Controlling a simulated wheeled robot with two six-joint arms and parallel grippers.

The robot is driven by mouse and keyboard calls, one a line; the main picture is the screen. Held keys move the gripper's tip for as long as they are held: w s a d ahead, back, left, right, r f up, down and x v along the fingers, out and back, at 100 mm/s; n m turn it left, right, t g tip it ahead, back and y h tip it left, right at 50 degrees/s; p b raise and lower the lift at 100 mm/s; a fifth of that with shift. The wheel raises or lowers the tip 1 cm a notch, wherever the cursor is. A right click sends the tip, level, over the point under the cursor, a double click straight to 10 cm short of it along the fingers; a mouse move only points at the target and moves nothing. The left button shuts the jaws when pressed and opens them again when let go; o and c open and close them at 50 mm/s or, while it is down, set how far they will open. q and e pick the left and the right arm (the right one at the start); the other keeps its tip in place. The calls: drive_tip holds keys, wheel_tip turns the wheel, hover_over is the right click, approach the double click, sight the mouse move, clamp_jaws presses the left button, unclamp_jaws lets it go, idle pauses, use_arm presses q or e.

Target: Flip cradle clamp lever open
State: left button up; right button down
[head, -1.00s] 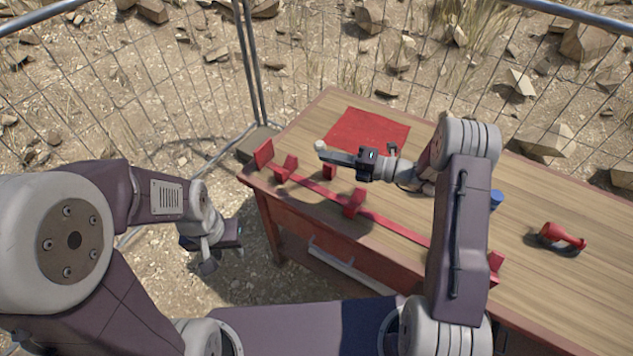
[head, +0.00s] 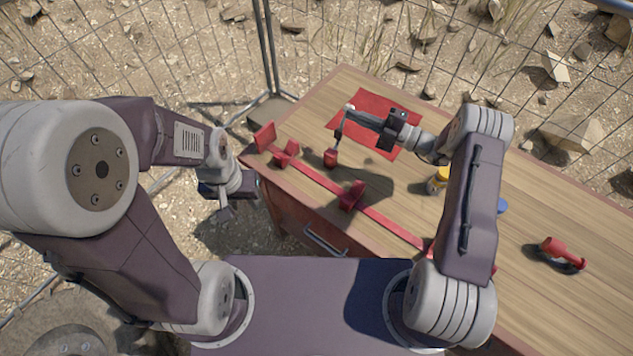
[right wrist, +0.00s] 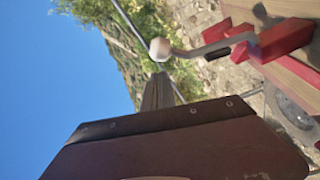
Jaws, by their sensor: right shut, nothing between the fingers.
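The clamp lever (head: 339,132) is a thin grey arm with a white ball knob (head: 349,107). It rises from a small red clamp block (head: 331,158) at the cradle's far side. The red cradle (head: 318,179) is a long rail with upright brackets along the table's near edge. My right gripper (head: 352,114) is shut and empty, its tip beside the knob. In the right wrist view the cranked lever (right wrist: 205,50) ends in the knob close to my fingertip; I cannot tell whether they touch. My left gripper (head: 224,206) hangs off the table's left; its jaws are unclear.
A red mat (head: 385,108) lies on the wooden table (head: 545,195) beneath my right gripper. A yellow-topped jar (head: 438,180), a blue item (head: 502,206) and a red tool (head: 562,252) sit to the right. A wire fence (head: 268,50) stands behind.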

use_arm(q)
drive_tip(key=shift+w+d+f+b, duration=0.2)
drive_tip(key=shift+f+b, duration=0.2)
drive_tip(key=shift+f, duration=0.15)
use_arm(e)
drive_tip(key=shift+w+d+f, duration=0.35)
drive_tip(key=shift+w+d, duration=0.15)
drive_tip(key=shift+w, duration=0.15)
drive_tip(key=shift+w, duration=0.1)
drive_tip(key=shift+d, duration=0.1)
